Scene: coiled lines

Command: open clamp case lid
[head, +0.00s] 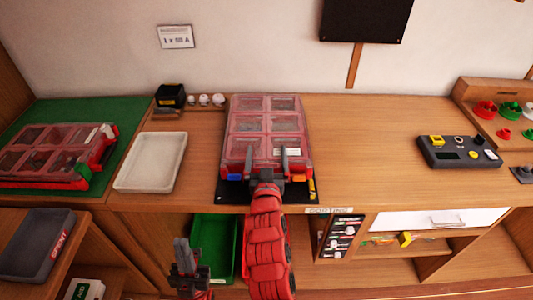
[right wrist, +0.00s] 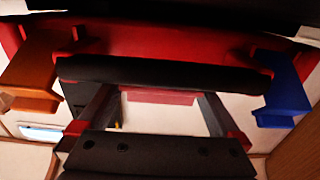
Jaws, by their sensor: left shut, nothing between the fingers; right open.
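The red clamp case (head: 268,120) stands on a black mat (head: 226,190) in the middle of the workbench. Its clear compartmented lid is down. A blue latch (head: 236,177) and an orange latch (head: 298,178) are on its front. In the right wrist view, the orange latch (right wrist: 32,78) is at left and the blue latch (right wrist: 285,92) at right. My right gripper (head: 267,160) is open at the middle of the front edge, between the latches. Its fingers (right wrist: 158,100) reach toward a black bar (right wrist: 165,72); contact is unclear. My left gripper (head: 188,250) is shut and empty, low in front of the bench.
Another red case (head: 55,152) lies on a green mat (head: 105,110) at left. A white tray (head: 150,162) is left of the clamp case. A dark device (head: 458,151) sits at right. Bare bench (head: 365,150) lies between. A green bin (head: 213,225) is below.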

